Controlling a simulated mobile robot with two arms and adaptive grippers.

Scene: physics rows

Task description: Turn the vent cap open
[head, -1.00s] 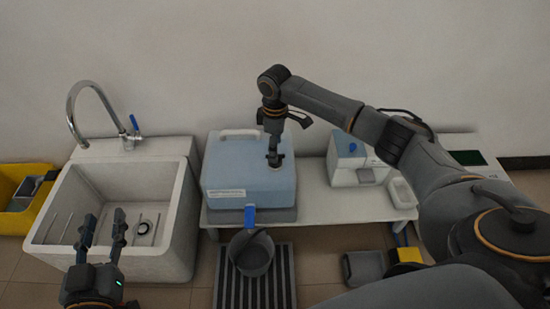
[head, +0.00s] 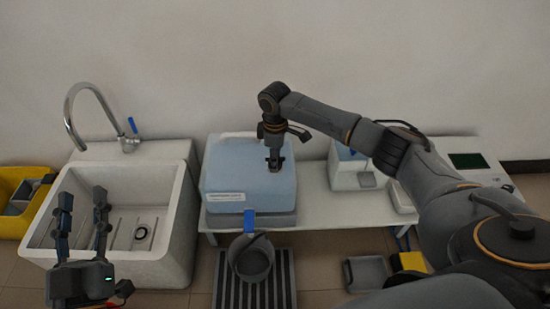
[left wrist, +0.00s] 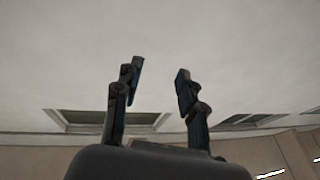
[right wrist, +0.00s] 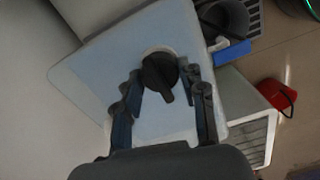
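The vent cap (right wrist: 158,74) is a dark round knob with a bar-shaped grip, on a white ring in the top of a pale blue container (right wrist: 95,75). The container also shows in the head view (head: 225,178), on the low white bench. My right gripper (right wrist: 162,72) points down over the cap, with a finger on either side. It looks open, with slight gaps beside the cap; contact is not clear. In the head view my right gripper (head: 274,163) mostly hides the cap. My left gripper (head: 83,200) is open and empty in front of the sink.
The container's blue tap (head: 250,219) sticks out above a grey pot (head: 251,260) on a ribbed mat (head: 282,278). A white sink (head: 170,215) is at the left. A white box with a blue knob (head: 347,170) stands right of the container on the bench (head: 325,207).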

